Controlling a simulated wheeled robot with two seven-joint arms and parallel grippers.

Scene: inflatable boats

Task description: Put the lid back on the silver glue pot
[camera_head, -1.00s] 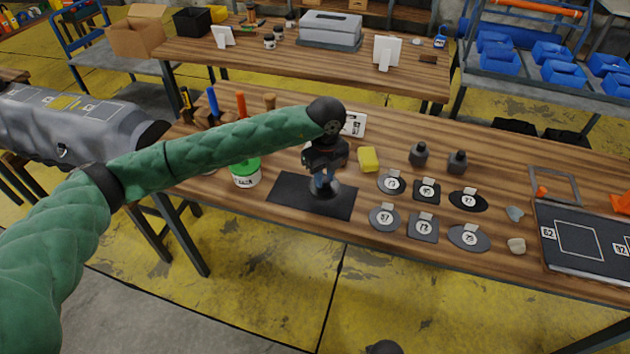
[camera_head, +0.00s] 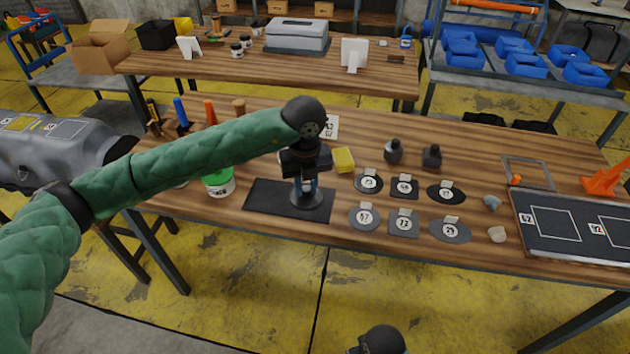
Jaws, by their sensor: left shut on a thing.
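My left gripper (camera_head: 305,184) points down over the dark mat (camera_head: 262,198) on the near workbench. Its fingers are shut on the top of a round silver-grey piece, which looks like the lid (camera_head: 307,202). The lid is at the mat, and I cannot tell whether it touches it or is just above. The silver glue pot is not clearly seen; a pale bit shows behind the gripper, which hides most of that spot. A white pot with a green top (camera_head: 218,181) stands left of the mat. My right gripper is not in view.
A yellow block (camera_head: 343,160) stands right of the gripper. Several numbered dark patches (camera_head: 364,217) and two dark bottles (camera_head: 393,152) lie further right, then a black marked board (camera_head: 572,226). Upright tool handles (camera_head: 210,112) stand at the back left. A grey boat tube is at the left.

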